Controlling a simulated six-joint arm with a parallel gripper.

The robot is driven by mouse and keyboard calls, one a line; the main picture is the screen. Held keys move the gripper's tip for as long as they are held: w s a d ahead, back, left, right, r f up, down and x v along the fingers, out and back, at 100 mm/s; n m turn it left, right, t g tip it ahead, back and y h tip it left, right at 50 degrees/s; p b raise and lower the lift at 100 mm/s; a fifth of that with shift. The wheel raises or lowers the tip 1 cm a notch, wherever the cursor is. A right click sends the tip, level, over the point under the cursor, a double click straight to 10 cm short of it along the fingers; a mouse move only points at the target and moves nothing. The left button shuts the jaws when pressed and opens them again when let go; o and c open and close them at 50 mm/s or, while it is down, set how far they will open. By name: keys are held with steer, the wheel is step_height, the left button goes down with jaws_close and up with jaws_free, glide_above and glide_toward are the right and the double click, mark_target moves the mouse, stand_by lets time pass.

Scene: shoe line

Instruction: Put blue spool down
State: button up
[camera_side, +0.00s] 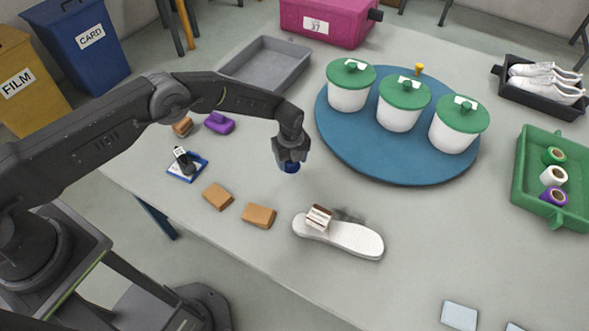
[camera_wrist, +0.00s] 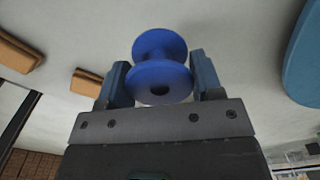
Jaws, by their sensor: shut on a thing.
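My gripper (camera_side: 290,160) is above the middle of the table, pointing down, shut on the blue spool (camera_side: 290,167). In the side view only the lower part of the spool shows below the jaws. In the wrist view the blue spool (camera_wrist: 160,70) sits between the two fingers of my gripper (camera_wrist: 162,82), with both flanges visible. The spool appears held above the grey table (camera_side: 262,187); the exact height is hard to tell.
A blue round board (camera_side: 340,150) with several green-lidded white tubs is right of my gripper. A white sole (camera_side: 355,238) with a small box on it lies in front. Brown blocks (camera_side: 258,215) lie to the front left. A green crate (camera_side: 522,190) with spools stands far right.

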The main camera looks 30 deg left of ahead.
mark_target(295, 177)
steer(key=shift+w+d+f, duration=0.1)
steer(key=shift+d+f, duration=0.25)
steer(key=shift+d, duration=0.15)
steer(key=shift+f, duration=2)
steer(key=shift+f, duration=0.1)
steer(key=o, duration=0.9)
